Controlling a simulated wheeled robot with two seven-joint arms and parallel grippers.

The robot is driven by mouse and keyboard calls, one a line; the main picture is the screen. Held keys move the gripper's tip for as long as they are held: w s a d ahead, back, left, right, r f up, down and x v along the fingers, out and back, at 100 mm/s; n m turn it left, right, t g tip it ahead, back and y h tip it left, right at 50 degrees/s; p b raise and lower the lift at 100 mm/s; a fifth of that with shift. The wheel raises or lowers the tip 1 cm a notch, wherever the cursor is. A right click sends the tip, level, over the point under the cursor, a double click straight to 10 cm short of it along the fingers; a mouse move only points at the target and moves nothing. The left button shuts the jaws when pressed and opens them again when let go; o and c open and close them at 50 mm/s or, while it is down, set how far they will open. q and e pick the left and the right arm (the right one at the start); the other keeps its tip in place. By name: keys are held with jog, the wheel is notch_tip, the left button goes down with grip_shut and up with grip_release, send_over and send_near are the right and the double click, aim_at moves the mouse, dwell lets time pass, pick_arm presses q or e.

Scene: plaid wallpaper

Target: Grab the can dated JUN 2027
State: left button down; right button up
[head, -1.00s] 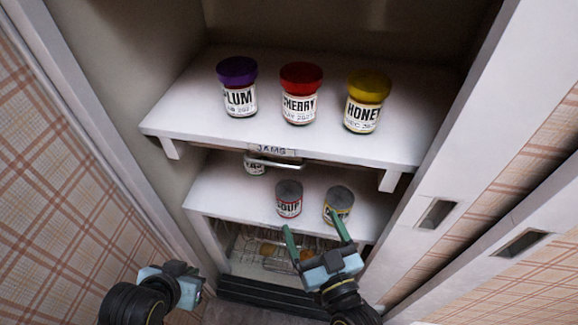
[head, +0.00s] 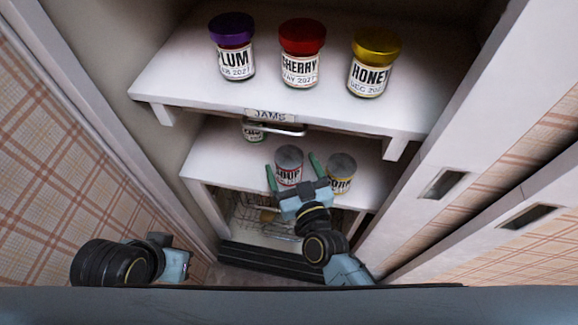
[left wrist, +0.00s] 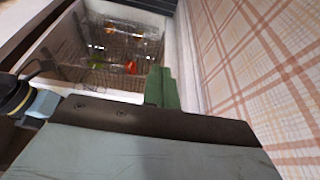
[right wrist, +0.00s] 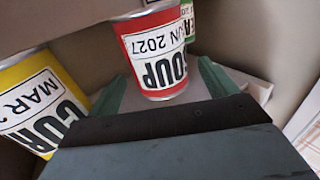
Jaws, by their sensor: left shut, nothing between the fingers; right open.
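The red soup can (head: 289,166) stands on the lower shelf; in the right wrist view its upside-down label (right wrist: 160,50) reads SOUP and "UN 2027", the first letter unclear. My right gripper (head: 292,172) is open, its green fingers (right wrist: 163,88) on either side of the can's near part, not closed on it. A yellow can (head: 341,172) stands just right of it; its label (right wrist: 35,105) shows MAR, the year cut off. A green-labelled can (head: 252,131) stands farther back. My left gripper (left wrist: 160,88) is shut and empty, low at the left, away from the cans.
The upper shelf (head: 190,85) holds plum, cherry and honey jars and overhangs the cans, with a JAMS tag and handle (head: 275,127) at its front. A wire basket (head: 255,215) sits below the lower shelf. Cabinet walls close in at both sides.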

aim_at(286, 154)
jog(key=b+x, duration=0.1)
jog(key=x, duration=0.3)
jog(key=shift+w+a+b, duration=0.1)
jog(key=shift+w+b, duration=0.15)
jog(key=shift+b, duration=0.1)
pick_arm(q)
jog(key=w+d+r+t+h, duration=0.1)
jog(key=w+d+r+t, duration=0.2)
jog(key=w+t, duration=0.2)
jog(key=shift+w+r, duration=0.4)
jog(key=shift+w, duration=0.75)
pick_arm(e)
jog(key=shift+c, duration=0.3)
jog(key=c, duration=1.2)
